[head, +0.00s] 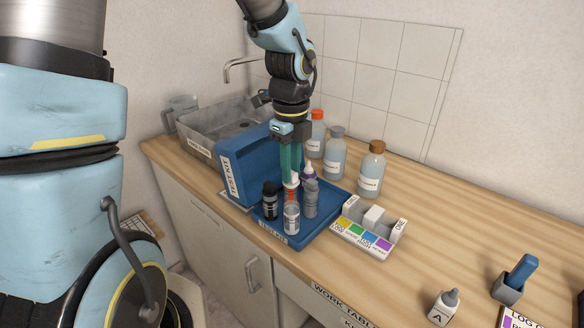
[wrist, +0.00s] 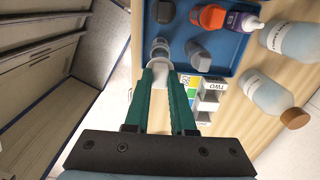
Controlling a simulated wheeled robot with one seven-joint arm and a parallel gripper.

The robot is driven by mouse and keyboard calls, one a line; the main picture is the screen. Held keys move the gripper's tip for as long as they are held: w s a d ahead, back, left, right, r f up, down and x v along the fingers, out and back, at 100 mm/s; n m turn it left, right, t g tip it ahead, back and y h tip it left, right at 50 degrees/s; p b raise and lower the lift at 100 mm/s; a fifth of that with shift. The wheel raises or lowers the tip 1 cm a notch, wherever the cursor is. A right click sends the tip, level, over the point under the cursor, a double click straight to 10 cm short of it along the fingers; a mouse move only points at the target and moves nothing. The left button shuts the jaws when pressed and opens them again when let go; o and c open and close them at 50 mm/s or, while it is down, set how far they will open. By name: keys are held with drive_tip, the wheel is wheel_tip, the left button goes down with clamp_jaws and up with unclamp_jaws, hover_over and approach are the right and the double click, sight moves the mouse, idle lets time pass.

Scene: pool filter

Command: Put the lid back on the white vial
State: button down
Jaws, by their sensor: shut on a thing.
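My gripper (head: 291,178) is shut on a small white lid (head: 291,183), with its green fingers pointing down over the blue tray. The lid also shows between the fingertips in the wrist view (wrist: 181,66). A clear, open-looking vial (head: 291,219) stands upright at the tray's front; it shows near the fingertips in the wrist view (wrist: 160,49). In the head view the lid is higher in the picture than this vial and apart from it. The fingers partly hide the vial in the wrist view.
The blue tray (head: 330,222) also holds a black-capped vial (head: 270,201), a grey-capped vial (head: 311,199), an orange-capped vial (wrist: 210,16) and a purple bottle (wrist: 241,21). The blue case (head: 250,160) stands left, a colour-labelled rack (head: 366,240) right. Large bottles (head: 371,172) stand behind.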

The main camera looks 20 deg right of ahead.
sight(291, 187)
wheel_tip(291, 187, down, 3)
drive_tip(key=b, duration=0.3)
drive_tip(key=shift+f, duration=0.2)
drive_tip(key=shift+f+b, duration=0.55)
drive_tip(key=shift+f, duration=0.45)
drive_tip(key=shift+r+p, duration=0.1)
drive_tip(key=shift+p, duration=0.55)
drive_tip(key=shift+f, duration=0.2)
idle(0.9)
drive_tip(key=shift+p, duration=0.4)
idle(0.6)
drive_tip(key=shift+c, duration=1)
unclamp_jaws()
drive_tip(key=shift+r, duration=0.1)
